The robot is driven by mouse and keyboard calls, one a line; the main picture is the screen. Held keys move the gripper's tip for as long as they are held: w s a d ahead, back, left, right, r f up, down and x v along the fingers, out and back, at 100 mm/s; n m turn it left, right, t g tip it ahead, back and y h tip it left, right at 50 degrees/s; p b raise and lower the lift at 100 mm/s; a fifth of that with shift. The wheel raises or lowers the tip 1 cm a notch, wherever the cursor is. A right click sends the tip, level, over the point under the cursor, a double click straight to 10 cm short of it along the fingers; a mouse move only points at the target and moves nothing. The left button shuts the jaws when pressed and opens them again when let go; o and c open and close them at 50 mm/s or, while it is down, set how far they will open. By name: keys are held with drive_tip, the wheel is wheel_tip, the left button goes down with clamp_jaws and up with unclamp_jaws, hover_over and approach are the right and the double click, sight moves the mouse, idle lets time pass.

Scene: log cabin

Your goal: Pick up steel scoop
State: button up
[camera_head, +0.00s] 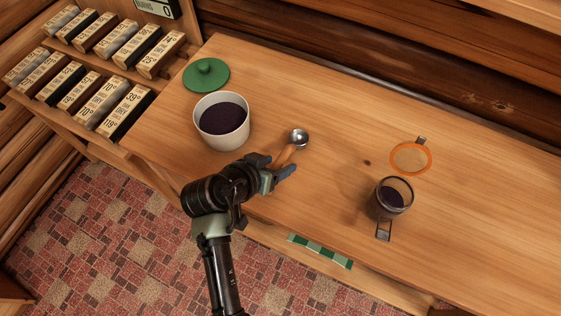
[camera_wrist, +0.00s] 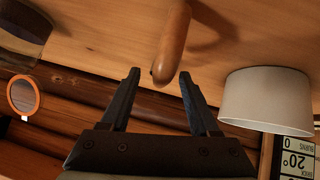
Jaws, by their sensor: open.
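The steel scoop (camera_head: 298,138) lies on the wooden counter, with a round steel bowl and an orange-brown wooden handle. In the head view my gripper (camera_head: 282,166) is at the handle end, on the near side of the scoop. In the wrist view the handle (camera_wrist: 173,45) points down toward the gap between the fingers of my gripper (camera_wrist: 158,75). The fingers are open, with the handle's tip about between their ends. No contact with the handle is clear. The scoop's bowl is outside the wrist view.
A white canister (camera_head: 221,121) of dark contents stands left of the scoop, its green lid (camera_head: 206,75) behind. Labelled boxes (camera_head: 108,103) fill the left shelves. The counter between scoop and mug is clear.

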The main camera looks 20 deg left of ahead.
sight(286, 160)
drive_tip(key=shift+x, duration=2.65)
drive_tip(key=shift+c, duration=0.2)
clamp_jaws()
